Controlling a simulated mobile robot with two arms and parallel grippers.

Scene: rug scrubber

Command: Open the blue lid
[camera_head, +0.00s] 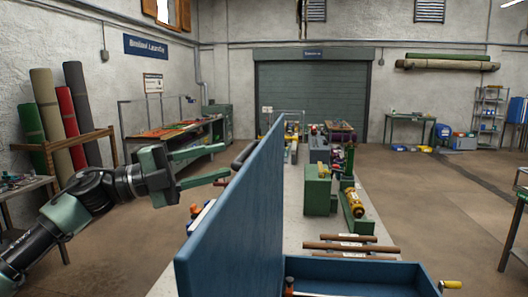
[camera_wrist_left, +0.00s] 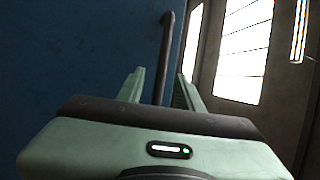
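The blue lid (camera_head: 235,225) stands up almost on edge in the middle of the head view. Its lower edge is beside an open blue box (camera_head: 355,268), whose inside partly shows. A dark bar handle (camera_head: 244,154) is on the lid's left face; it also shows in the left wrist view (camera_wrist_left: 165,55) against the blue surface. My left gripper (camera_head: 228,160) is open, its two green fingers pointing right at the handle. In the wrist view the bar runs between the spread fingers (camera_wrist_left: 161,80); I cannot tell if they touch it. My right gripper is out of view.
A long workbench behind the lid carries a green machine (camera_head: 320,188), a yellow roller (camera_head: 354,202) and brown rods (camera_head: 350,247). A yellow-handled crank (camera_head: 450,284) sticks out right of the box. Rolled rugs (camera_head: 73,110) stand at left.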

